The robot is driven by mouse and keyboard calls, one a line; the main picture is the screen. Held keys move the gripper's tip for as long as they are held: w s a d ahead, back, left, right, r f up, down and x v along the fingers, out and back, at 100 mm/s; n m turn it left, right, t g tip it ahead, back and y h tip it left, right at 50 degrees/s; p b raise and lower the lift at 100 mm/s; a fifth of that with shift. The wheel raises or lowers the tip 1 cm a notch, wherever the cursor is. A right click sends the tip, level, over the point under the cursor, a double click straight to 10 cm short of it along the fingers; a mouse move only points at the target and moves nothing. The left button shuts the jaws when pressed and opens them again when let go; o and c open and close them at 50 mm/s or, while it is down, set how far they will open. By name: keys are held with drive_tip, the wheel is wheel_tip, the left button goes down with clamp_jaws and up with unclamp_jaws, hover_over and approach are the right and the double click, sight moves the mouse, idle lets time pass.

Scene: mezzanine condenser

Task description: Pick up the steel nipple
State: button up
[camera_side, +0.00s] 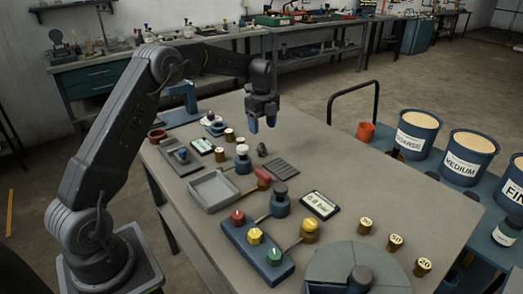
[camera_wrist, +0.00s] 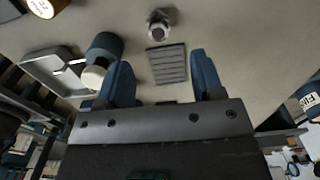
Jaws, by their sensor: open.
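The steel nipple (camera_side: 262,150) is a small grey metal piece standing on the grey bench top. It also shows in the wrist view (camera_wrist: 160,24), near the top edge, with a round pale end. A dark slotted pad (camera_side: 282,168) lies close beside it, and shows in the wrist view (camera_wrist: 167,63) too. My gripper (camera_side: 262,124) hangs above the bench near the nipple, with its blue fingers pointing down. The fingers are apart and empty in the wrist view (camera_wrist: 160,75). The nipple lies beyond the fingertips there, apart from them.
A blue fitting with a white knob (camera_side: 243,160) stands close to the nipple. A red-handled piece (camera_side: 263,176) and a grey tray (camera_side: 192,188) are nearby. A dark-topped blue piece (camera_side: 280,203) and a gauge display (camera_side: 320,204) stand farther toward the front. The bench right of the pad is clear.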

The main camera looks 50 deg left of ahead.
sight(261, 144)
wheel_tip(261, 144, down, 10)
drive_tip(key=shift+s+a+r, duration=0.1)
drive_tip(key=shift+r, duration=0.1)
idle(0.3)
drive_tip(key=shift+c, duration=0.4)
drive_tip(key=c, duration=0.9)
